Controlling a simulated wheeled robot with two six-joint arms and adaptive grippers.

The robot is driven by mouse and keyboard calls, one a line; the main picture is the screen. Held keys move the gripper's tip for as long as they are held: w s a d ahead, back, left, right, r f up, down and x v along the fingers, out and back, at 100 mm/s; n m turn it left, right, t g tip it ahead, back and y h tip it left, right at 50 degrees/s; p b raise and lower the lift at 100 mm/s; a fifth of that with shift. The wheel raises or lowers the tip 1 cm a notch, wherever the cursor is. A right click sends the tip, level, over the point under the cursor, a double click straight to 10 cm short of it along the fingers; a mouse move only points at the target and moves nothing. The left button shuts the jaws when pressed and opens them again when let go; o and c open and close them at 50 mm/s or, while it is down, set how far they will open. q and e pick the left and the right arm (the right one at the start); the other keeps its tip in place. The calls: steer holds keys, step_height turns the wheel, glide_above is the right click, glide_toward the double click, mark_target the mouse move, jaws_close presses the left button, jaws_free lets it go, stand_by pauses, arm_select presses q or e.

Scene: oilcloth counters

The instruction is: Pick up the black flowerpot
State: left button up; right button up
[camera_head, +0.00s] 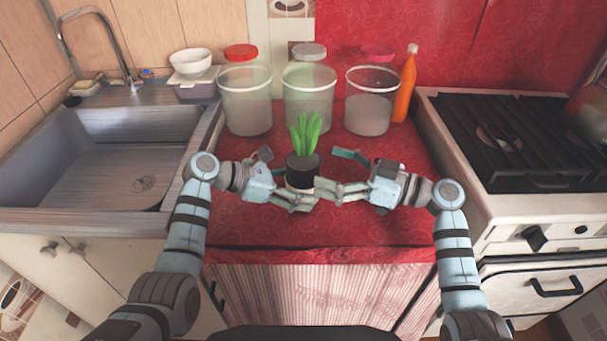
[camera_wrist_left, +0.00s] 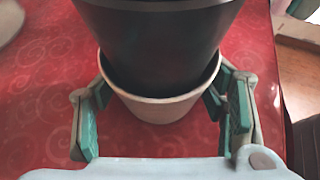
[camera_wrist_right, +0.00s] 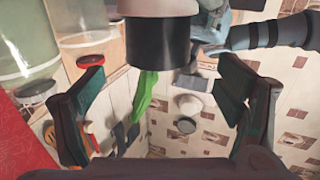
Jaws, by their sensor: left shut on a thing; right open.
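The black flowerpot (camera_head: 302,166) holds an upright green plant (camera_head: 306,133) and has a white lower part (camera_head: 299,182) with a wider rim. It is over the red counter, between my two grippers. In the left wrist view the black pot (camera_wrist_left: 152,45) fills the top, and the fingers of my left gripper (camera_head: 287,177) are shut on both sides of the white part (camera_wrist_left: 158,108). My right gripper (camera_head: 333,173) is open and empty, just right of the pot. The pot (camera_wrist_right: 158,42) also shows in the right wrist view, beyond the open fingers. I cannot tell whether its base touches the counter.
Several clear jars stand behind, among them the middle jar (camera_head: 308,92), with an orange bottle (camera_head: 405,88) beside them. A sink (camera_head: 130,150) lies left and a gas stove (camera_head: 520,140) right. The red counter (camera_head: 330,230) is bare in front.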

mark_target(303, 160)
steer(key=x, duration=0.6)
steer(key=shift+w+a, duration=0.15)
steer(key=shift+a, duration=0.05)
steer(key=shift+d, duration=0.1)
steer(key=c, duration=1.5)
step_height(303, 160, up, 10)
arm_select(q)
steer(key=o, duration=0.9)
steer(key=shift+o, duration=0.2)
steer(key=shift+a, duration=0.1)
